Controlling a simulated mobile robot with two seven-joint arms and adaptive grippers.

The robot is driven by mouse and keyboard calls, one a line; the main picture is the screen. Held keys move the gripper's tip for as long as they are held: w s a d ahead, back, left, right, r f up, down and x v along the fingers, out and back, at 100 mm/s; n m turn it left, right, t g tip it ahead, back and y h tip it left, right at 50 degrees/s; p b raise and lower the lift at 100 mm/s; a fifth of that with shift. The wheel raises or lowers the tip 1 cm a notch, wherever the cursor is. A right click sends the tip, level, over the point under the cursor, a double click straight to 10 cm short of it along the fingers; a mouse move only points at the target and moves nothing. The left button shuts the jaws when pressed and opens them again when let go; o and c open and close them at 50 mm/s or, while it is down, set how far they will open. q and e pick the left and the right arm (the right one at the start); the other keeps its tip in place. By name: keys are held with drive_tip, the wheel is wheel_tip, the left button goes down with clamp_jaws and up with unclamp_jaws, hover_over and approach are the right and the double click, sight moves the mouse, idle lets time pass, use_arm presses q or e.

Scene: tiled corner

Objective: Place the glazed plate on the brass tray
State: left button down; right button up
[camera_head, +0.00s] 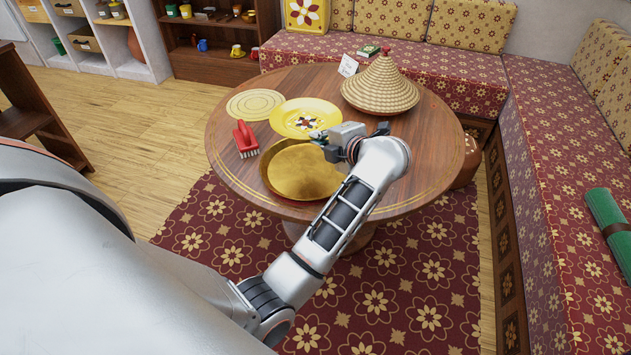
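The glazed plate (293,112), yellow with a flower pattern in its middle, is on or just above the round wooden table, behind the brass tray. The brass tray (298,172) is round, golden and empty, at the table's near side. My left gripper (319,137) is at the plate's near right rim, above the tray's far edge. Its fingertips are small and partly hidden by its own body, so I cannot tell whether they are shut on the rim. My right gripper is not in view.
On the wooden table (425,150) are a red brush (245,139) left of the tray, a round woven mat (254,104), a cone-shaped woven lid (381,85) and a white card (348,66). Patterned benches (560,160) border the right and back.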

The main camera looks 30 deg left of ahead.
use_arm(q)
drive_tip(key=b, duration=0.2)
hover_over(318, 192)
wheel_tip(318, 192, down, 5)
wheel_tip(318, 192, down, 8)
drive_tip(key=b, duration=0.5)
drive_tip(key=shift+s+b, duration=0.1)
drive_tip(key=shift+b, duration=0.2)
wheel_tip(318, 192, down, 4)
drive_tip(key=b, duration=0.3)
drive_tip(key=shift+f, duration=0.45)
drive_tip(key=shift+r, duration=0.35)
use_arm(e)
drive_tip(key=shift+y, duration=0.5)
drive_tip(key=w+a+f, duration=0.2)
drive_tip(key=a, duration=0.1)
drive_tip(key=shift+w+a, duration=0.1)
use_arm(q)
drive_tip(key=shift+f, duration=0.25)
